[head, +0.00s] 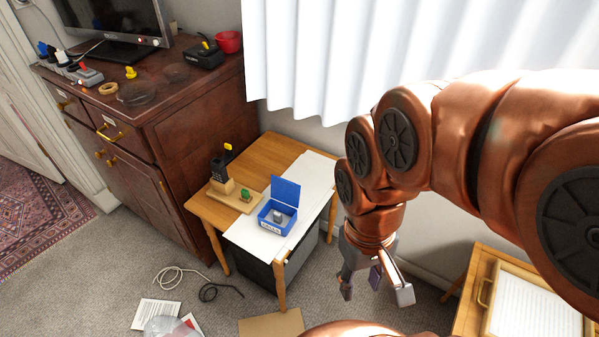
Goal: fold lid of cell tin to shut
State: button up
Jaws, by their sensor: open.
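The cell tin (274,226) is a small blue box with a label on its front. It stands on the white sheet on the small wooden table. Its blue lid (286,192) stands up, open, at the back of the box. A grey cylindrical thing (278,216) shows inside the tin. My gripper (376,294) hangs open and empty to the right of the table, pointing down, apart from the tin. My arm comes in from the right.
The small table (210,212) also bears a wooden board (238,198) with a green-topped piece, and a dark device (221,167) with a yellow part. A dark cabinet (180,140) stands left. A wooden tray table (530,305) stands lower right. Cables and papers (157,313) lie on the floor.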

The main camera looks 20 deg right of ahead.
aim_at(287, 192)
jog(key=k, duration=0.6)
jog(key=u, duration=0.6)
jog(key=i, duration=1.15)
jog(key=z, duration=0.3)
